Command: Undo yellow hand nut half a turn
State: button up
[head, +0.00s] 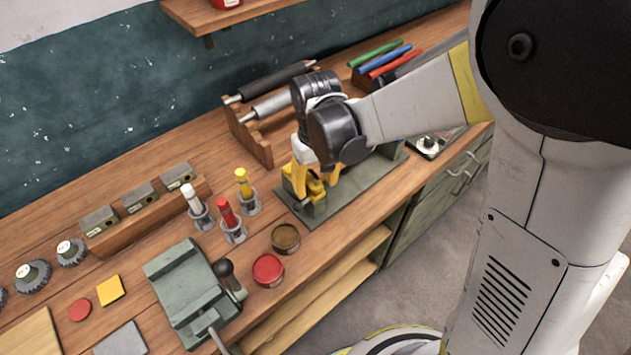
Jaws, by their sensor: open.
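The yellow hand nut (316,189) shows low on a small green fixture at the left end of a long green base plate (353,190). My gripper (312,178) comes down over it from above, wrist pointing down. Its fingers, also yellow in part, are apart, one on each side of the nut. They hide much of it and blend with its colour. I cannot tell whether either finger touches the nut.
Upright tools with white, red and yellow tops stand left of the plate (225,212). Two round tins (268,270) and a green vise (186,287) are nearer the front. A wooden rack with rollers (265,148) stands close behind my gripper. A shelf (232,18) hangs above.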

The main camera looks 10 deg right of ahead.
aim_at(316, 184)
grip_shut()
jog(key=n+b, duration=0.1)
jog(key=n, duration=0.4)
jog(key=shift+n, duration=0.3)
grip_release()
jog(key=shift+r, duration=0.1)
notch_tip(316, 184, up, 12)
dwell(0.5)
